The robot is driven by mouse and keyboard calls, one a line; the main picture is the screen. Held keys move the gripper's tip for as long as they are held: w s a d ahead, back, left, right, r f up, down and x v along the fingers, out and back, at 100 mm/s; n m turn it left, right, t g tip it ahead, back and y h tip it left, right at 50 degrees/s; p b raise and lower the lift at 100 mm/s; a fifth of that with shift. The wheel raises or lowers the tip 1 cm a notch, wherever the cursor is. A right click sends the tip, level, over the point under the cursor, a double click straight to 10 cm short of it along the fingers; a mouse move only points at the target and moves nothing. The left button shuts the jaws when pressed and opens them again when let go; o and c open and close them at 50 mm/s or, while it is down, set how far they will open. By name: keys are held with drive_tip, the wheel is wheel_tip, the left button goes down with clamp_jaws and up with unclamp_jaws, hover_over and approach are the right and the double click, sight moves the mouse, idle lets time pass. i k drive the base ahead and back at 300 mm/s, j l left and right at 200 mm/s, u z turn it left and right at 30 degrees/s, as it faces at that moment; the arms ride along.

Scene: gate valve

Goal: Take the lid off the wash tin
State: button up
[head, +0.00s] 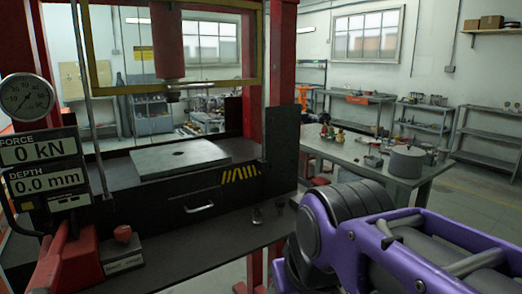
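A grey round metal pot (406,164), which looks like the wash tin, stands upright near the right end of the grey workbench. A lid (407,150) appears to sit on its top, with a small knob or handle that is too small to make out well. My purple and dark grey arm fills the lower right, in front of the bench. My gripper is not in view, so its state does not show.
The workbench (345,150) also holds small valve-like parts (327,132) and a small can (373,160). A red press with a steel plate (180,158) and gauge (25,97) stands at left. Shelves line the back wall. Open floor (475,190) shows at right.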

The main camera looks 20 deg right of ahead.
sight(408, 150)
drive_tip(key=z, duration=1.5)
drive_tip(key=i+z, duration=0.1)
drive_tip(key=i, duration=1.45)
drive_tip(key=i+z, duration=0.1)
drive_tip(key=i, duration=1.45)
